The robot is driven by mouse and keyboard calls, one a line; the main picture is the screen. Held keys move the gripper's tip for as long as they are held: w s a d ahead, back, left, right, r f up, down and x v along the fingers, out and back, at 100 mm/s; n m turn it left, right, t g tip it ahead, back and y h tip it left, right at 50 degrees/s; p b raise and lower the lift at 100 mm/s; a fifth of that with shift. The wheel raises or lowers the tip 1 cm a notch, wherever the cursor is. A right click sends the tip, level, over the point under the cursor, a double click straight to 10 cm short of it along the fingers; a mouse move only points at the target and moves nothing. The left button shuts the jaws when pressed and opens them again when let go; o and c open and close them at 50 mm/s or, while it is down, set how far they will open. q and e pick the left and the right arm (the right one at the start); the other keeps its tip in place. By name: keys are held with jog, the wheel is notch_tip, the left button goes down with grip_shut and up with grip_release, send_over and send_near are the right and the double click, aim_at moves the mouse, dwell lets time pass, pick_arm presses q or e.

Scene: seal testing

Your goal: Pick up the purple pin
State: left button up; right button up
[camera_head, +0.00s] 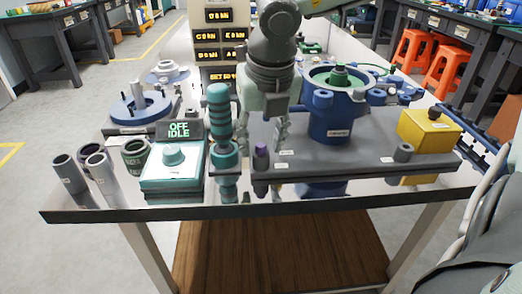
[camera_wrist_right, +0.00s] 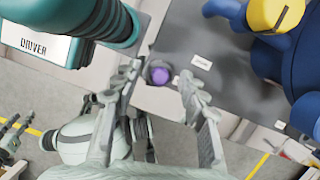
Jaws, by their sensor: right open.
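The purple pin (camera_head: 261,151) stands upright in a dark round holder at the front left corner of the grey plate. In the right wrist view its purple top (camera_wrist_right: 160,76) shows between the two fingers. My right gripper (camera_head: 263,132) is open, pointing down, with one finger on each side of the pin in the picture. It also shows in the right wrist view (camera_wrist_right: 160,72), with nothing held. I cannot tell whether the fingertips are level with the pin or above it.
A teal upright cylinder (camera_head: 218,112) stands close left of the gripper, beside a teal-and-white box (camera_head: 172,172) with an "OFF IDLE" display. A blue round housing (camera_head: 331,122) and a yellow block (camera_head: 428,133) are to the right. Grey tubes (camera_head: 70,172) stand at the left.

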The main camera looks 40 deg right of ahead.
jog(key=shift+c, duration=0.3)
grip_shut()
jog(key=shift+r, duration=0.1)
